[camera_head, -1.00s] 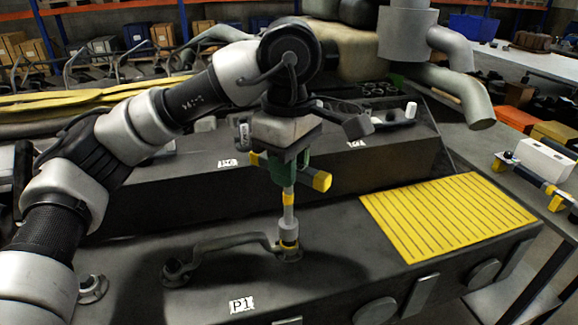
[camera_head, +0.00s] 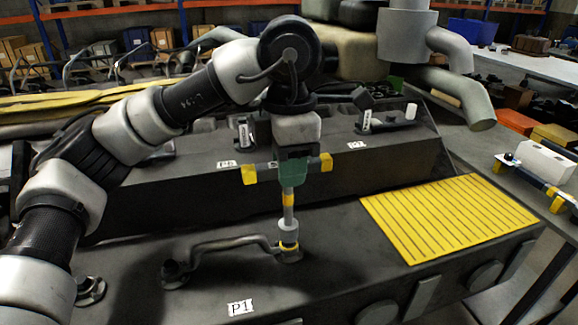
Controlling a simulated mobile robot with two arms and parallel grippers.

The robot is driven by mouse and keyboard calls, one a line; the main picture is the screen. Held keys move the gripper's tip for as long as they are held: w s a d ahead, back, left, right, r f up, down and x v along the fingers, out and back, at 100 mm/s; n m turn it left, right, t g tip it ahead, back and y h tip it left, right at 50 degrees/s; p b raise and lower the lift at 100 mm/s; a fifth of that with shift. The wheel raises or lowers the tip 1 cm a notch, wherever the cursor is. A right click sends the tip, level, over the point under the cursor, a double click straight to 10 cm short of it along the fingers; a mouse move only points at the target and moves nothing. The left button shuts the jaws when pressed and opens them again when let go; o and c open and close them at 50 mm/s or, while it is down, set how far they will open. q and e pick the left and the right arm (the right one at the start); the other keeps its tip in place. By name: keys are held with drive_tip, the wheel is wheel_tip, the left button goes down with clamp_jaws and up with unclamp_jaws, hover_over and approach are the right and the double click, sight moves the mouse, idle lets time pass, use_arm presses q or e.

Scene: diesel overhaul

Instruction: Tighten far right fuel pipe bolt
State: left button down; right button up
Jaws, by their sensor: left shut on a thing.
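A dark fuel pipe (camera_head: 228,243) lies on the engine block's front ledge (camera_head: 345,270), above the label P1 (camera_head: 240,307). Its left end fitting (camera_head: 174,272) has nothing on it. My left gripper (camera_head: 293,152) is shut on an upright green tool (camera_head: 291,177) with a yellow-ended crossbar. The tool's grey shaft goes down to a socket (camera_head: 289,238) at the pipe's right end. The socket sits over the bolt there and hides it. I cannot tell how deep the bolt sits. My right gripper is not in view.
A yellow slatted mat (camera_head: 448,218) lies right of the socket on the ledge. A grey round fitting (camera_head: 89,289) stands at the ledge's left. A side table at right holds a white block (camera_head: 545,160) and a yellow-and-dark tool (camera_head: 532,181).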

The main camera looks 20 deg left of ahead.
use_arm(q)
drive_tip(key=n, duration=0.6)
drive_tip(key=shift+b, duration=0.3)
